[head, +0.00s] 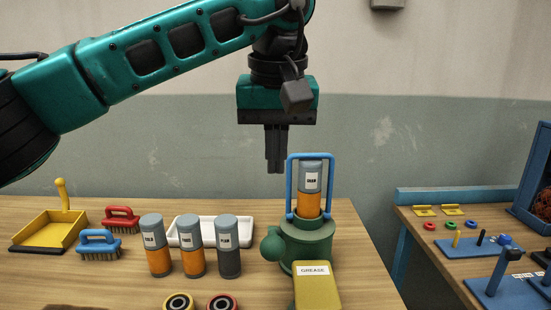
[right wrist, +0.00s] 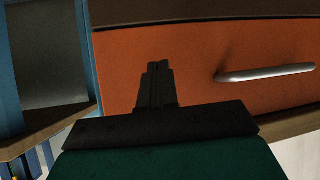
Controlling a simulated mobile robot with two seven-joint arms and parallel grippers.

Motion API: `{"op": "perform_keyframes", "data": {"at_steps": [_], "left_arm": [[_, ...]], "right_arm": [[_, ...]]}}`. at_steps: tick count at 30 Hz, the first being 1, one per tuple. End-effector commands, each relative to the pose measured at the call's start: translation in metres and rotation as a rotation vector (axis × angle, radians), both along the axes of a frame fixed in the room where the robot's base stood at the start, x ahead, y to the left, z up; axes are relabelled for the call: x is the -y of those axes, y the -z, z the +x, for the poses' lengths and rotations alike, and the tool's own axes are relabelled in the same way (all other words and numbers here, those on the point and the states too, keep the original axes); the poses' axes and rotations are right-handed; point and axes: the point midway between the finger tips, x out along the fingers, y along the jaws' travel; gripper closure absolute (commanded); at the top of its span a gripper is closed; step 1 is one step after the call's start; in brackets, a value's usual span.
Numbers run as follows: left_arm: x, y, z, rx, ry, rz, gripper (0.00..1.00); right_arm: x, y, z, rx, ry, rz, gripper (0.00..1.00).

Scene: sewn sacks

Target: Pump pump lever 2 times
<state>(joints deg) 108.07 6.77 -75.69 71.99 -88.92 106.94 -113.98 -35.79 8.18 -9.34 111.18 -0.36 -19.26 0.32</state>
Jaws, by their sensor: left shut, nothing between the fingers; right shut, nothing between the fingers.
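A green grease pump (head: 303,243) stands on the wooden table, with a yellow block (head: 316,288) labelled GREASE at its front. A blue U-shaped bar (head: 291,185), which looks like the pump lever, stands upright around a grey-and-orange cartridge (head: 309,203) in the pump. My left gripper (head: 275,170) points down, shut and empty. Its tips appear just left of the bar's top; the depth between them is unclear. My right gripper (right wrist: 157,68) is shut and empty in the right wrist view, before an orange drawer front; the pump is not in that view.
Left of the pump stand several cartridges (head: 192,260), a white tray (head: 212,221), red (head: 121,215) and blue (head: 98,240) brushes and a yellow dustpan (head: 52,231). A second table with pegs and rings is at right. The drawer (right wrist: 200,60) has a metal handle (right wrist: 265,73).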

Motion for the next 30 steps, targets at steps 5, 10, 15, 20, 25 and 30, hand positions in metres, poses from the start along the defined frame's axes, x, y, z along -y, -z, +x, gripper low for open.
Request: {"op": "perform_keyframes", "data": {"at_steps": [5, 10, 15, 20, 25, 30], "left_arm": [[-0.001, 0.041, 0.008, -0.004, -0.002, 0.000, 1.00], [-0.002, 0.074, 0.014, -0.003, -0.002, 0.001, 1.00], [-0.003, 0.096, 0.009, -0.001, -0.002, 0.000, 1.00], [-0.003, 0.105, 0.007, 0.000, -0.003, -0.002, 1.00], [-0.003, 0.107, 0.007, 0.000, -0.004, -0.002, 1.00], [-0.003, 0.107, 0.006, 0.001, -0.003, -0.002, 1.00]], "right_arm": [[0.000, 0.003, 0.000, -0.001, 0.000, 0.000, 1.00], [0.000, 0.004, 0.000, -0.001, 0.000, 0.000, 1.00], [0.000, 0.004, 0.000, -0.001, 0.000, 0.000, 1.00], [0.000, 0.004, 0.000, -0.001, 0.000, 0.000, 1.00], [0.000, 0.004, 0.000, -0.001, 0.000, 0.000, 1.00], [0.000, 0.004, -0.001, -0.001, 0.000, 0.000, 1.00]]}}
